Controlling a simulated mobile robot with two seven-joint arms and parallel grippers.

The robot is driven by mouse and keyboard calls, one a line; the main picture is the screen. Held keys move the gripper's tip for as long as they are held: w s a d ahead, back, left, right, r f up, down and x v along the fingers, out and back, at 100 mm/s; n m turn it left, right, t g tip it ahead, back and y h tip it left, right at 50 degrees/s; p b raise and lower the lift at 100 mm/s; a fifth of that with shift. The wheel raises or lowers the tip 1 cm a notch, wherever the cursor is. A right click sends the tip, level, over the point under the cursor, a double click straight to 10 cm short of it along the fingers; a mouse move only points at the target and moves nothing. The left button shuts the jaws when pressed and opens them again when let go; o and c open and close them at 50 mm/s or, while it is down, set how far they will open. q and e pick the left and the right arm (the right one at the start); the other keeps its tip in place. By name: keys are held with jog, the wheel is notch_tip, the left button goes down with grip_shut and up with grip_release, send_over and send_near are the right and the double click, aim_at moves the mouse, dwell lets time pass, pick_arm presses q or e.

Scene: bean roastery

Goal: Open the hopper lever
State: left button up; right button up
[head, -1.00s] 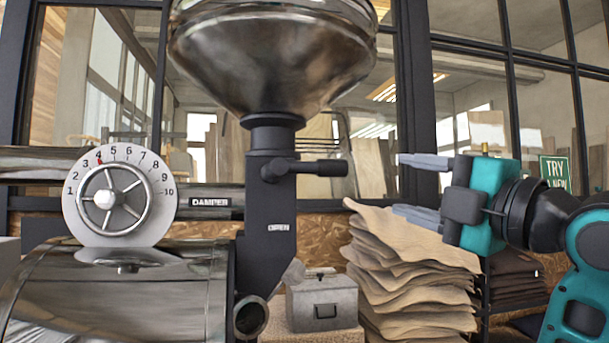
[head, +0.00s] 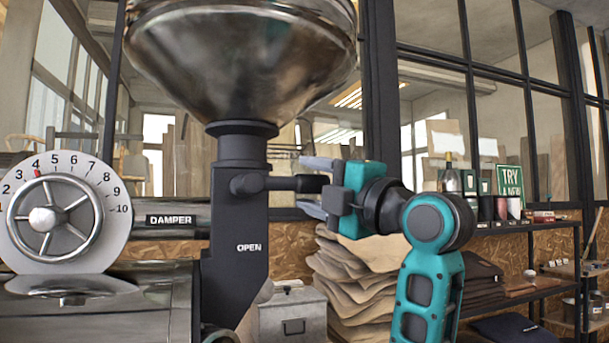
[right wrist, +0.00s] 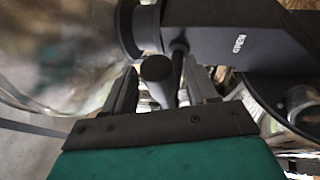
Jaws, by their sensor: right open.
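The hopper lever (head: 282,184) is a dark bar with a thicker grip at its end. It sticks out level to the right from the dark chute (head: 235,225) under the metal hopper (head: 240,60). The word OPEN is on the chute below it. My right gripper (head: 312,186) is open, with one finger above and one below the lever's grip. In the right wrist view the round grip end (right wrist: 157,68) sits between the fingers of my gripper (right wrist: 160,88), with gaps on both sides. My left gripper is not in view.
A damper dial (head: 55,212) stands left of the chute. A grey metal box (head: 290,315) and a stack of sacks (head: 345,270) are below the lever. A shelf (head: 500,232) with tins is at the right. The space right of the chute is otherwise free at lever height.

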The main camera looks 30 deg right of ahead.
jog(key=shift+x, duration=1.2)
grip_shut()
